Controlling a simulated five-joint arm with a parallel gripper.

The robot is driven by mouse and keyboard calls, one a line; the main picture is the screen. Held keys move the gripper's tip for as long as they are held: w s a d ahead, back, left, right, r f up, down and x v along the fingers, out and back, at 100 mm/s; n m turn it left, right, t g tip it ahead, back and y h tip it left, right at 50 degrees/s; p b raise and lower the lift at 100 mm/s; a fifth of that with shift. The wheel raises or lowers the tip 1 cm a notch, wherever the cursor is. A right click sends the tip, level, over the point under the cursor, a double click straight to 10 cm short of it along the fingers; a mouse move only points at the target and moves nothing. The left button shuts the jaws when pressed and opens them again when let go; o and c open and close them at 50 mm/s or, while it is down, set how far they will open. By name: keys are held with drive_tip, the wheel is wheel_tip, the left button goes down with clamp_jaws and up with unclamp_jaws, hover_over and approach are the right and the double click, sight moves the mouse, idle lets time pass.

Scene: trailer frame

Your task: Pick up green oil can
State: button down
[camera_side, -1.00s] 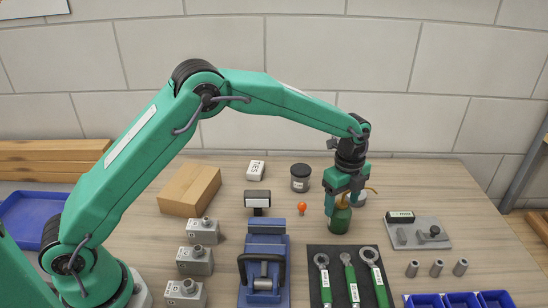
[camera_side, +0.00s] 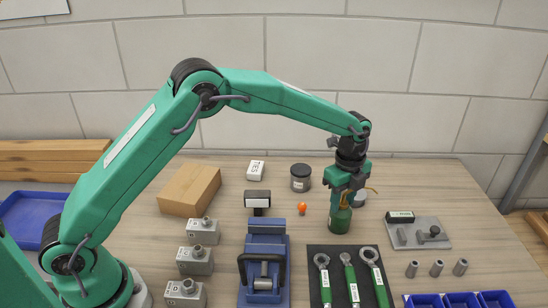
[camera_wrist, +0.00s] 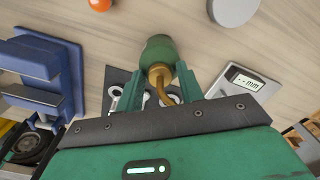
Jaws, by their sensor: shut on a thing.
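The green oil can (camera_side: 340,221) stands upright on the wooden table, right of the middle in the side view. It has a brass top and a thin curved brass spout. In the wrist view the can (camera_wrist: 158,50) shows between the fingers, with its spout toward the gripper body. My gripper (camera_side: 341,197) points straight down over the can and is shut on its upper part. In the wrist view my gripper's two green fingers (camera_wrist: 157,88) flank the brass neck. The can's base appears to be on the table.
A dark mat (camera_side: 314,252) with several green-handled wrenches lies in front of the can. A blue vise (camera_side: 264,252) stands left, with an orange knob (camera_side: 303,208) and dark jar (camera_side: 300,178) behind. A metal plate with a gauge (camera_side: 428,225) lies right. Blue bins (camera_side: 460,301) stand front right.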

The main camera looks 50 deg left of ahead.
drive_tip(key=shift+r, duration=0.5)
wheel_tip(320, 180, up, 2)
drive_tip(key=shift+r, duration=0.25)
drive_tip(key=s+d+r, duration=0.7)
drive_tip(key=s, duration=0.1)
drive_tip(key=shift+s+d, duration=0.35)
drive_tip(key=shift+s, duration=0.05)
